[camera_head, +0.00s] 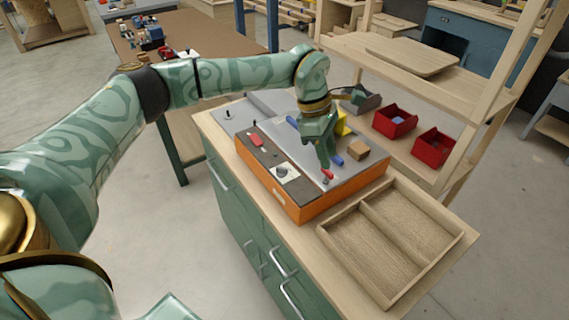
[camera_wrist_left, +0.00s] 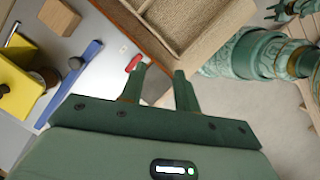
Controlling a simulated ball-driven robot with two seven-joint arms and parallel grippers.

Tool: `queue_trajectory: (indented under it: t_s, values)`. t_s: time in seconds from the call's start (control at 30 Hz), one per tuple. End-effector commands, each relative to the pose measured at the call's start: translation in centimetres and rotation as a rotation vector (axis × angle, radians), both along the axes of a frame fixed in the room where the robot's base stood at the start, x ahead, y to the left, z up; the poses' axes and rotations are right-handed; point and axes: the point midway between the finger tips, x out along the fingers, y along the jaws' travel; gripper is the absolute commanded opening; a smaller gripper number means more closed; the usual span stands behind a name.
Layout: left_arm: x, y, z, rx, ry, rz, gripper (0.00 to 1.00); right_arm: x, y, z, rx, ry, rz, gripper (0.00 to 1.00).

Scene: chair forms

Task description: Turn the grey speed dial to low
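The grey speed dial (camera_head: 282,171) is a round knob on a white plate on the dark front strip of the orange machine (camera_head: 305,205). My left gripper (camera_head: 328,168) is over the grey top of the machine, to the right of the dial and apart from it, with its fingers pointing down near a small red-handled part (camera_head: 327,175). In the left wrist view the two fingers (camera_wrist_left: 158,78) stand apart with nothing between them. The dial does not show in that view.
A red switch (camera_head: 256,141) sits on the same dark strip. A blue-handled tool (camera_wrist_left: 75,83), a yellow part (camera_wrist_left: 20,90) and a wooden block (camera_head: 356,149) lie on the grey top. A divided wooden tray (camera_head: 355,248) is at the right; red bins (camera_head: 434,147) are behind.

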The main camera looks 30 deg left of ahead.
Motion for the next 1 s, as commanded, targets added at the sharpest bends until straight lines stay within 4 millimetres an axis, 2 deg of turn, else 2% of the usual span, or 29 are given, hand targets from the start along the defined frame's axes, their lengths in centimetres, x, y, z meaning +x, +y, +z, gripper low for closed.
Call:
queue_trajectory:
  t_s: [0.03,0.1,0.2,0.23,0.37,0.47,0.8,1.0]
  values:
    - [0.7,3.9,1.8,0.107,0.002,0.036,0.32,0.0,0.0,0.0,0.000,0.000,0.000,0.36]
    - [0.9,7.9,3.6,0.218,0.023,0.080,0.32,0.0,0.0,-0.1,0.000,0.000,-0.001,0.36]
    - [0.8,11.1,5.2,0.301,0.047,0.126,0.32,0.1,0.0,-0.1,-0.001,0.000,-0.001,0.36]
    - [0.7,11.6,5.4,0.313,0.052,0.134,0.32,0.0,0.0,-0.1,-0.001,0.000,-0.001,0.36]
    - [0.6,12.1,4.5,0.327,0.061,0.143,0.32,0.0,0.0,-0.5,-0.001,0.002,-0.001,0.36]
    - [0.5,12.0,2.5,0.326,0.064,0.141,0.32,-0.2,0.0,-1.0,-0.001,0.005,-0.001,0.36]
    - [0.5,11.9,-6.2,0.323,0.063,0.140,0.32,-0.9,0.1,-3.4,0.001,0.022,-0.002,0.36]
    - [0.6,11.9,-9.5,0.323,0.060,0.141,0.32,-1.2,0.3,-4.2,0.003,0.028,-0.002,0.36]
